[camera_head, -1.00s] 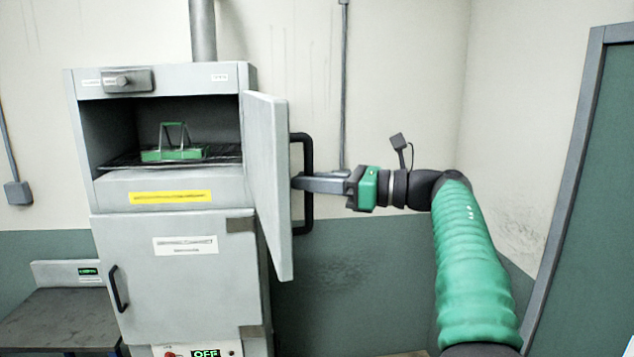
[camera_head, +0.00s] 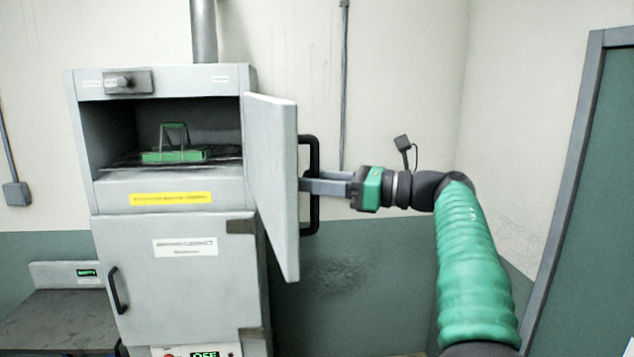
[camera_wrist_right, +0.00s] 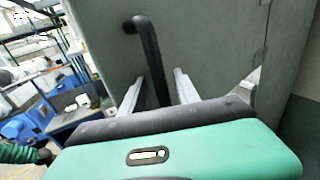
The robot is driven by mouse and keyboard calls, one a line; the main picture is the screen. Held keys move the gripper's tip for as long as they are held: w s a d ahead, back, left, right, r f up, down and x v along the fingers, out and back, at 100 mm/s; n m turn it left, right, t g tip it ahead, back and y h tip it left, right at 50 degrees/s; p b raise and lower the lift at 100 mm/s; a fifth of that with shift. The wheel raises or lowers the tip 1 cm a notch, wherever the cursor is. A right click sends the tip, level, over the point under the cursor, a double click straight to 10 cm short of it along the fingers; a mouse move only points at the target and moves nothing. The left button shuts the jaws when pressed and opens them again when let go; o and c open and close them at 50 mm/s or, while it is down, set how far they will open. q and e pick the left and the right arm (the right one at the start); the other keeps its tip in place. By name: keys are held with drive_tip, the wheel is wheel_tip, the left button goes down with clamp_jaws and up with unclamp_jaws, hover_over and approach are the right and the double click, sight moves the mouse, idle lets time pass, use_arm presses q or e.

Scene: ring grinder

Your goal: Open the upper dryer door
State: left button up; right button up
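The upper dryer door (camera_head: 271,190) is a grey panel hinged at the right of the upper chamber (camera_head: 215,115). It stands open, swung out to the right, and the chamber shows. Its black bar handle (camera_head: 312,222) is on the door's right-facing side. My right gripper (camera_head: 308,184) is at the handle, fingers apart. In the right wrist view, the handle (camera_wrist_right: 152,60) passes between the two separated fingers of my right gripper (camera_wrist_right: 157,88), with gaps beside it. My left gripper is not in view.
Inside the chamber, a green tray with a wire handle (camera_head: 172,156) sits on a rack. The closed lower door (camera_head: 170,285) is below. A dark bench (camera_head: 60,320) stands at the left. The wall right of the door is clear, with a green door (camera_head: 600,200) farther right.

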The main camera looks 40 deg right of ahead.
drive_tip(key=shift+s, duration=0.15)
drive_tip(key=b+v, duration=0.4)
drive_tip(key=v, duration=1.2)
drive_tip(key=shift+d, duration=0.2)
drive_tip(key=shift+d+f, duration=0.1)
